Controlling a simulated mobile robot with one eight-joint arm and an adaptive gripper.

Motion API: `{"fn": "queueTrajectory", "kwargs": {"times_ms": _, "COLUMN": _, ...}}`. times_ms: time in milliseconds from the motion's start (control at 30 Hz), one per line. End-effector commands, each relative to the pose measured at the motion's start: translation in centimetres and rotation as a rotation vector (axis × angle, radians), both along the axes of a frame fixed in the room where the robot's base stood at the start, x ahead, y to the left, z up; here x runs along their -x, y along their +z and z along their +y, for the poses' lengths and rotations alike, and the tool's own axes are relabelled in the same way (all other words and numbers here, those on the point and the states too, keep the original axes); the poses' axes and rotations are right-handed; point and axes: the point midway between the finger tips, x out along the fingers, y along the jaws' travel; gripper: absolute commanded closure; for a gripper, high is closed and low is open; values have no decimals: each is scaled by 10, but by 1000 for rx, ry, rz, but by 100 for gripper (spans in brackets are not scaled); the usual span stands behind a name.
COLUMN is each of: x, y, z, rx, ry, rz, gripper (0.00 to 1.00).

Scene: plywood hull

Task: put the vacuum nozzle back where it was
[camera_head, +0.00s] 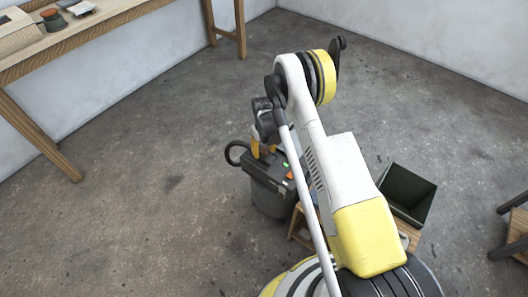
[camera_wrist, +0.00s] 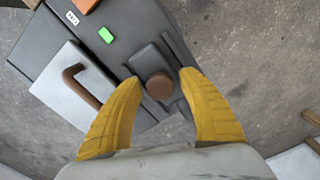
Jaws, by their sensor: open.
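The vacuum (camera_head: 270,197) is a dark grey canister on the floor, with a black hose loop (camera_head: 233,153) at its left side. My gripper (camera_head: 257,150) is over its top, partly hidden by my arm. In the wrist view my gripper (camera_wrist: 161,88) is open, its yellow fingers pointing down at the vacuum's top (camera_wrist: 100,30). A dark grey block with a round brown end (camera_wrist: 158,86) lies between and just beyond the fingertips. It may be the nozzle; I cannot tell for sure, nor whether the fingers touch it.
The vacuum's top carries a green button (camera_wrist: 106,35) and a pale panel with a brown bent handle (camera_wrist: 80,84). A dark open bin (camera_head: 408,193) stands right of my arm. A wooden workbench (camera_head: 75,38) is at upper left. The floor (camera_head: 150,190) left of the vacuum is clear.

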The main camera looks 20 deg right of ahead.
Motion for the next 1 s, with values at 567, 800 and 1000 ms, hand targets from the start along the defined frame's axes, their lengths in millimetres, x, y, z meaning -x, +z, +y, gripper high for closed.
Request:
{"fn": "queueTrajectory", "kwargs": {"times_ms": 567, "x": 0, "y": 111, "z": 0, "rx": 0, "ry": 0, "rz": 0, "gripper": 53}}
{"fn": "queueTrajectory", "kwargs": {"times_ms": 800, "x": -1, "y": 160, "z": 0, "rx": 1, "ry": -9, "rz": -31, "gripper": 53}}
{"fn": "queueTrajectory", "kwargs": {"times_ms": 1000, "x": 16, "y": 273, "z": 1, "rx": -1, "ry": -38, "rz": -132, "gripper": 53}}
